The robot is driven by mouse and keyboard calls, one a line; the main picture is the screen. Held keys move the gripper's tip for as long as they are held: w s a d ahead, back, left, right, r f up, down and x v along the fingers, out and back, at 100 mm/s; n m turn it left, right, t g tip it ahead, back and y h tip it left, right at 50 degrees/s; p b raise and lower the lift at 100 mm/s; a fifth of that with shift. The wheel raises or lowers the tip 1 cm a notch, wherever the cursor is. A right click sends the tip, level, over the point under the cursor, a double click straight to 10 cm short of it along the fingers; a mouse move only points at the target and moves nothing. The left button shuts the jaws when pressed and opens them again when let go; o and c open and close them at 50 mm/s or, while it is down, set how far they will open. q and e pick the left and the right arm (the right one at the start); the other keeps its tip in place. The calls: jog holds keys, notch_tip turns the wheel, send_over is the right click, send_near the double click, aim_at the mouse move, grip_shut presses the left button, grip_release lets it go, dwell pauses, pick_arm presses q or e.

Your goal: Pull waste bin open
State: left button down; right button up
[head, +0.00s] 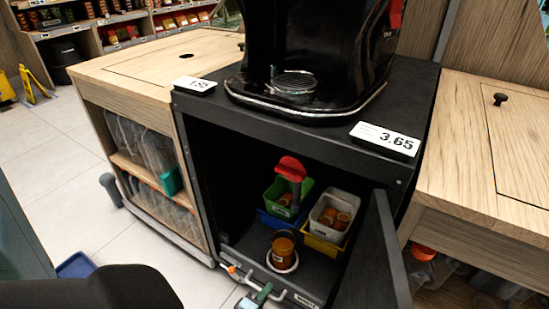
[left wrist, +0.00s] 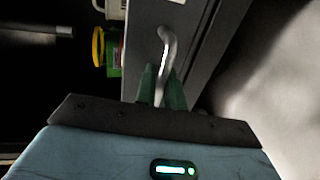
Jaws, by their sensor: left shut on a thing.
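The waste bin pull-out (head: 312,285) sits low inside the open black cabinet (head: 290,140). Its dark front edge carries a label and a thin metal handle (head: 236,275). My left gripper (head: 262,293) is at the bottom of the head view, with green fingers at the handle. In the left wrist view the fingers (left wrist: 161,88) are shut on the silver handle (left wrist: 168,42), whose curved end shows above them. The grip's lower part is hidden by the gripper body. My right gripper is out of view.
An orange-brown jar (head: 282,258) and several small bins, one green (head: 277,207) and one white (head: 324,207), stand inside. The cabinet door (head: 383,255) is swung open at the right.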

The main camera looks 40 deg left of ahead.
pick_arm(q)
jog(key=f+v, duration=0.2)
jog(key=v, duration=1.1)
jog(key=s+f+v, duration=0.1)
jog(key=f+v, duration=0.2)
jog(key=v, duration=1)
jog(key=shift+s, duration=0.25)
jog(key=shift+d+f, duration=0.1)
jog(key=c, duration=1.6)
grip_release()
jog(key=shift+c, duration=0.2)
